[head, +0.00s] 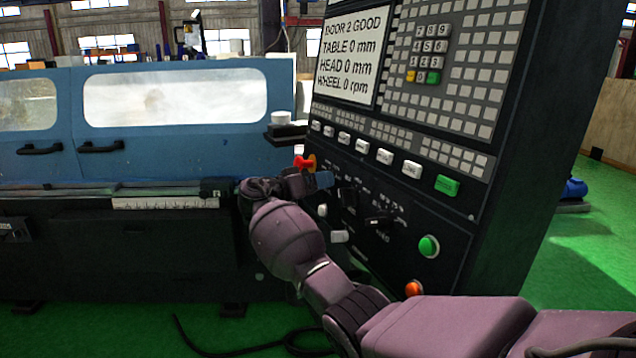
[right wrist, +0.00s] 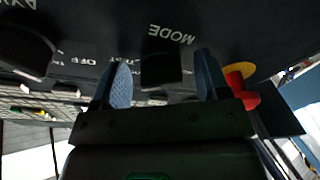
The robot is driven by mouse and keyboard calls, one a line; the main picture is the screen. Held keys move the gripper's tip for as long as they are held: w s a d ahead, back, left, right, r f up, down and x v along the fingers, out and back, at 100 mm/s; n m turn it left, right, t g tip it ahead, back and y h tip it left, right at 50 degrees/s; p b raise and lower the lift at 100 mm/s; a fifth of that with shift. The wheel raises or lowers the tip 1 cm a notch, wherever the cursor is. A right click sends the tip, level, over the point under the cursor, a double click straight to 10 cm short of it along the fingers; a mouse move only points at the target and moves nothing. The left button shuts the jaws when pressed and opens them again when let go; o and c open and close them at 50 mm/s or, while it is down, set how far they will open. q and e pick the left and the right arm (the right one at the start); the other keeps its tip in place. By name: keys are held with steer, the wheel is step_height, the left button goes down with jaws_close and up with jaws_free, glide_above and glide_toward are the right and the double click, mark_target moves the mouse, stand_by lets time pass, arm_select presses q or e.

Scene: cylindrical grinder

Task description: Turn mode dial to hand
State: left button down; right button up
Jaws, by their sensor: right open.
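The mode dial (right wrist: 160,68) is a black knob under the upside-down MODE label in the right wrist view. It lies between the two blue fingertips of my right gripper (head: 318,181), with a visible gap on either side. The gripper is open and points at the control panel (head: 465,215). In the head view the gripper hides the mode dial. The words OFF and TEST show beside the dial in the right wrist view; I cannot read its exact setting. My left gripper is not in view.
A red emergency stop on a yellow base (head: 305,162) sits close to the gripper; it also shows in the right wrist view (right wrist: 243,85). Another black dial (right wrist: 27,52) is on the other side. The blue grinder doors (head: 180,100) stand left of the panel.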

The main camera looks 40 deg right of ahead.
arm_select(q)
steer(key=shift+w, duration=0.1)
arm_select(e)
steer(key=c, duration=0.9)
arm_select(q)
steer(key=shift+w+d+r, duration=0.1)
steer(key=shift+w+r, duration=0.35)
